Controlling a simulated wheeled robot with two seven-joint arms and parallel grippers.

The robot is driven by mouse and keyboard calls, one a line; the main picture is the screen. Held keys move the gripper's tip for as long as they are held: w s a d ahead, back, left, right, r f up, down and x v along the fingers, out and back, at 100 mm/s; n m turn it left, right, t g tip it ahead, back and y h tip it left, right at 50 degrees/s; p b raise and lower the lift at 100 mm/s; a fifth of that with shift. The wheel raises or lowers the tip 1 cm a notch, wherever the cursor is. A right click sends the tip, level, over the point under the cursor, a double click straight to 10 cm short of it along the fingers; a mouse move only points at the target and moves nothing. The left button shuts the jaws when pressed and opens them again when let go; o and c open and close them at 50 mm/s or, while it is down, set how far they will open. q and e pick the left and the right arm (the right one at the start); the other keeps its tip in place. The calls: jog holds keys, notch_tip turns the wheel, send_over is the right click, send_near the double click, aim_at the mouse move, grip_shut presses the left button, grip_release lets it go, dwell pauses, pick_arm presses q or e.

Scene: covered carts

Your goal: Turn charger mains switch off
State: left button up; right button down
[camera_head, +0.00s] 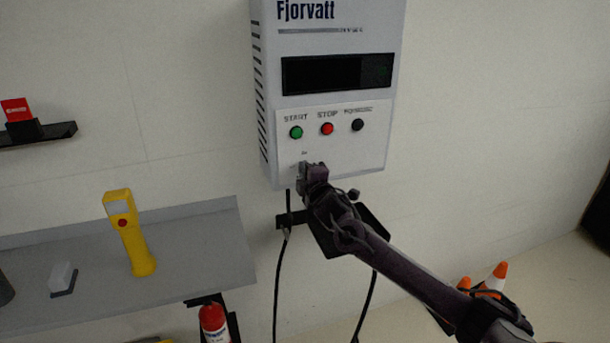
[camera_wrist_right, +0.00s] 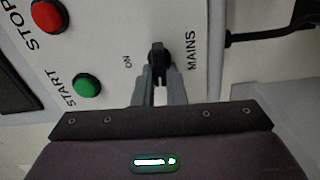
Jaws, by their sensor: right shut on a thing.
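The charger (camera_head: 340,50) is a pale wall box marked Fjorvatt, with a dark display and a lower panel. Its mains switch (camera_wrist_right: 158,50), a small black knob, shows in the right wrist view between the words ON and MAINS. My right gripper (camera_head: 308,172) is at the lower left of the panel and hides the switch in the head view. In the wrist view its two grey fingers (camera_wrist_right: 160,78) are shut on the switch. I cannot tell the switch's setting. My left gripper is not in view.
Green START (camera_head: 296,132) and red STOP (camera_head: 327,129) buttons and a black knob (camera_head: 358,125) sit above the gripper. Cables hang below the charger. A grey shelf (camera_head: 190,245) at left holds a yellow device (camera_head: 130,235). A fire extinguisher (camera_head: 214,325) is below it.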

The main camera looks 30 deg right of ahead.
jog(key=shift+a+f+n, duration=0.1)
jog(key=shift+f+n, duration=0.1)
jog(key=shift+n, duration=0.4)
jog(key=c, duration=1.5)
grip_release()
jog(key=shift+r, duration=0.1)
jog(key=b+v, duration=0.2)
jog(key=v, duration=0.5)
jog(key=shift+s+b, duration=0.3)
jog(key=shift+s, duration=0.1)
